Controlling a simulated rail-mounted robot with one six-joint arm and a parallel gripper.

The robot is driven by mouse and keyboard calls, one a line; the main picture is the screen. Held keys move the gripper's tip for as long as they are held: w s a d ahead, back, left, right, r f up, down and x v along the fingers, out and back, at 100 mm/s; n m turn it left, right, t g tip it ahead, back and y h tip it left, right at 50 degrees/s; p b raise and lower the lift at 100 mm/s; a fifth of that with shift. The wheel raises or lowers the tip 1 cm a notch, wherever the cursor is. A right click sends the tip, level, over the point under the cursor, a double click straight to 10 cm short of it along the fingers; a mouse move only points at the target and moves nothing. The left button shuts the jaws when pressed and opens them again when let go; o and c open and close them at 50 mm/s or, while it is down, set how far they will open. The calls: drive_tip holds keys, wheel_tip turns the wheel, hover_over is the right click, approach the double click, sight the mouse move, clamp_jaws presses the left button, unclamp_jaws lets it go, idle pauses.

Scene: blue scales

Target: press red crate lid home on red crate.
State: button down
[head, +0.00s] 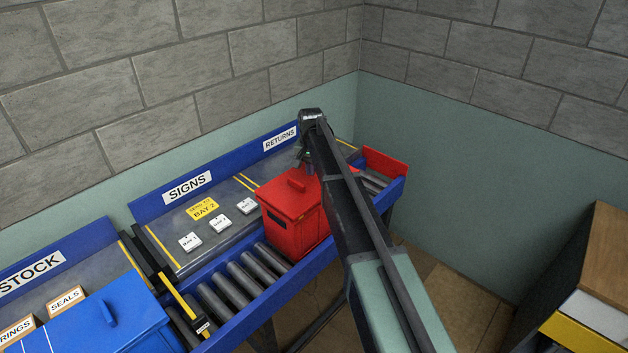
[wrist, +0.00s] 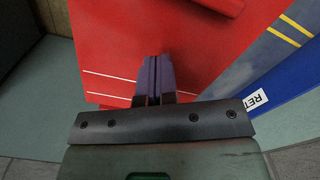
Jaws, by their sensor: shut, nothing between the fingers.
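The red crate (head: 301,236) stands on the rollers with a dark slot in its front. The red crate lid (head: 280,195), with a raised handle (head: 297,184), lies on top of it. I cannot tell from here whether it is fully seated. My gripper (head: 306,160) is over the lid's far right side, and my arm hides part of that end. In the wrist view the shut, empty fingers (wrist: 157,62) point down at the red lid surface (wrist: 115,40), beside its handle. Whether the tips touch it is unclear.
A blue crate with a blue lid (head: 95,318) stands at the lower left. White tiles (head: 220,223) and a yellow "BAY 2" sign (head: 204,208) lie on the shelf behind. Empty rollers (head: 243,278) run left of the red crate; a red end piece (head: 385,166) is to the right.

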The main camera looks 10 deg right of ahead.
drive_tip(key=shift+f+b, duration=0.95)
drive_tip(key=shift+f, duration=0.1)
idle(0.4)
drive_tip(key=shift+r, duration=0.1)
idle(0.4)
wheel_tip(320, 180, up, 9)
drive_tip(key=p, duration=0.9)
drive_tip(key=s+f+n+b, duration=0.2)
drive_tip(key=s, duration=1.6)
drive_tip(key=s+f+n+b, duration=0.2)
drive_tip(key=s+n, duration=0.1)
drive_tip(key=s, duration=1.5)
drive_tip(key=shift+s+f+b, duration=0.2)
drive_tip(key=shift+f+b, duration=0.15)
drive_tip(key=shift+f, duration=0.05)
